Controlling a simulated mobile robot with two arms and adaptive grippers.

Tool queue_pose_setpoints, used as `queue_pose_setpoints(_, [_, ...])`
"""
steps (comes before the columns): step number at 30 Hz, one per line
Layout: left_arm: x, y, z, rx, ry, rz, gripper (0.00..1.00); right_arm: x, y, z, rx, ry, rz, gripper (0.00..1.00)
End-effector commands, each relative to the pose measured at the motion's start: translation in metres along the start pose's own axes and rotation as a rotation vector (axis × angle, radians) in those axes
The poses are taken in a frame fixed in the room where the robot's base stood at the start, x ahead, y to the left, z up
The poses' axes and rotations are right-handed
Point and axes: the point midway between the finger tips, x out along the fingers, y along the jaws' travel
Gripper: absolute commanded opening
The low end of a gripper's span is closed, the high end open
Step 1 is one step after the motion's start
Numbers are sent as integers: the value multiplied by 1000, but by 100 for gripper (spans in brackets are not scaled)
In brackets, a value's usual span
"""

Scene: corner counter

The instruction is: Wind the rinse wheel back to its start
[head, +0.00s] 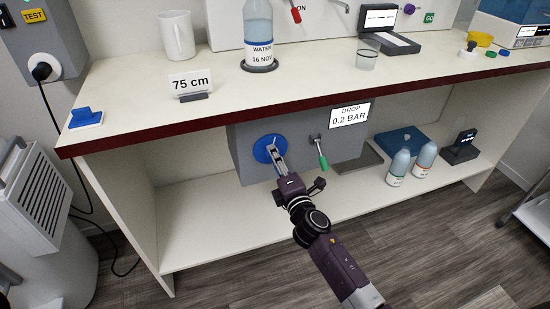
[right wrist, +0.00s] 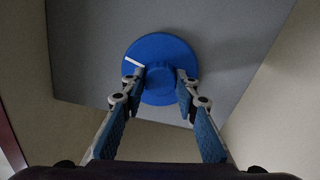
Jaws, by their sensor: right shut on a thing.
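The rinse wheel (head: 263,150) is a round blue disc on the front of a grey box under the counter. In the right wrist view the wheel (right wrist: 160,48) has a raised blue hub and a white mark at its upper left. My right gripper (head: 274,152) reaches up to the wheel from below. In the right wrist view its two fingers (right wrist: 161,84) stand on either side of the hub, shut on it. The fingers hide part of the wheel's lower rim. My left gripper is not in view.
The grey box (head: 240,170) also carries a green-handled lever (head: 322,160) right of the wheel and a "DROP 0.2 BAR" sign (head: 350,115). The dark red counter edge (head: 200,125) overhangs above my gripper. Two bottles (head: 398,166) stand on the shelf to the right. The shelf's left part is clear.

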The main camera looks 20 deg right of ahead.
Motion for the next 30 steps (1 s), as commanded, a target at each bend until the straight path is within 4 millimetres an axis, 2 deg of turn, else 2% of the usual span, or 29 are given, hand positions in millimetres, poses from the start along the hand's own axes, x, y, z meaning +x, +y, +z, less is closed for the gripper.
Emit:
queue_pose_setpoints(4, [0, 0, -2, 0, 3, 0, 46, 0, -1, -1, 1, 2, -1, 4])
queue_pose_setpoints(5, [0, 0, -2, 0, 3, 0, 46, 0, -1, -1, 2, 2, -1, 29])
queue_pose_setpoints(9, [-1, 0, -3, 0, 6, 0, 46, 0, -1, -1, 2, 1, -1, 44])
queue_pose_setpoints(20, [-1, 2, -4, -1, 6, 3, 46, -4, -1, 0, 2, 1, -1, 46])
queue_pose_setpoints(23, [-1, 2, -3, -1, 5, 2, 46, -15, -1, 0, 2, 1, -2, 46])
queue_pose_setpoints(30, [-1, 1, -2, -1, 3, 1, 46, -63, -2, -1, 3, 2, -4, 46])
